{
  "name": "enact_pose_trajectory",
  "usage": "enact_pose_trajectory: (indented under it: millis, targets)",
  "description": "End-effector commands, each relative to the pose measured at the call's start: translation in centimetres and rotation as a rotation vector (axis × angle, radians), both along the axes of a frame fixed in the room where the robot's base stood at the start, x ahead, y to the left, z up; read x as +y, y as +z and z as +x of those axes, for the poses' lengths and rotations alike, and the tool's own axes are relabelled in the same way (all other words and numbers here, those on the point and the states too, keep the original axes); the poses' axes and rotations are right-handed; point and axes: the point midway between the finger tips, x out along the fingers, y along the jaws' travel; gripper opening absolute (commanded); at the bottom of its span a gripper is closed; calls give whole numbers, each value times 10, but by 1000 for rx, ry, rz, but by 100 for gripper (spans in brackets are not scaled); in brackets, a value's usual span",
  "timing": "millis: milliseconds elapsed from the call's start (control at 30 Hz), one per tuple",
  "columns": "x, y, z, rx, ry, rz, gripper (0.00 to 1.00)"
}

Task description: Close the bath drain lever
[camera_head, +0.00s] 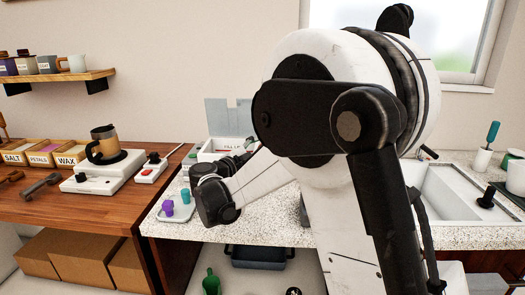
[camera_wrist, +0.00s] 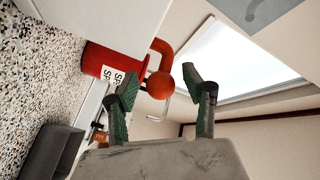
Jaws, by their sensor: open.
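My gripper (camera_wrist: 160,82) is open in the wrist view, its two dark green-padded fingers spread apart with nothing held between them. A red-orange ball-ended part (camera_wrist: 160,86) shows beyond the fingertips; I cannot tell whether it touches them. In the head view my arm hides much of the counter, and the gripper is not clear there. A pale sink-like basin (camera_head: 447,190) stands at the right, with a black knob-topped part (camera_head: 486,198) at its right side. I cannot tell for certain which part is the bath drain lever.
A red labelled container (camera_wrist: 108,62) stands close to my gripper in the wrist view, with a grey box (camera_wrist: 50,152) below. A coffee pot (camera_head: 104,144) stands on the wooden bench.

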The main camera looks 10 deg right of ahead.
Motion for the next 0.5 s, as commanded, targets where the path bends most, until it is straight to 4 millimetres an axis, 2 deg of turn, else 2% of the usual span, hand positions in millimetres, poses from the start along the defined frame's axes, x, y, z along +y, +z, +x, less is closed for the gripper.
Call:
enact_pose_trajectory:
  millis: [267, 500]
  targets:
    - [13, 1, -9, 0, 3, 0, 45]
    - [48, 0, -38, -1, 4, -1, 45]
